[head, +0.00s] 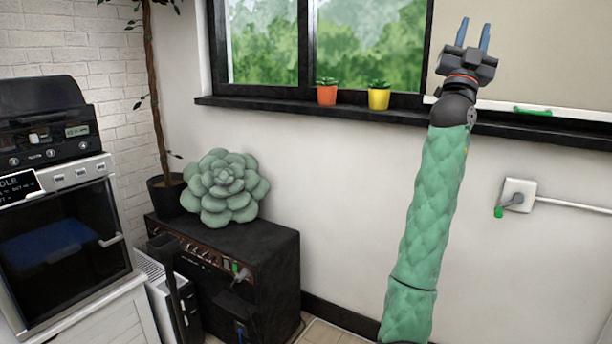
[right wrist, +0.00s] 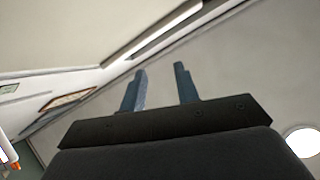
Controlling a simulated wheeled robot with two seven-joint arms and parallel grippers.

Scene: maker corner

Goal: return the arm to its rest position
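My right arm, in a green quilted sleeve, reaches upward on the right side of the head view. My right gripper (head: 474,36) is at its top end, in front of the window's right frame and the pale board. Its two blue-grey fingers point up and stand apart with nothing between them. In the right wrist view the same gripper (right wrist: 160,90) shows its fingers apart and empty, against the ceiling and upper wall. My left gripper is not in view.
A dark window sill (head: 290,108) holds an orange pot (head: 327,95) and a yellow pot (head: 378,99). A black amplifier (head: 270,280) bears a green succulent-shaped cushion (head: 225,188). A machine with a glass door (head: 65,250) stands at left. A wall socket (head: 518,195) is right of my arm.

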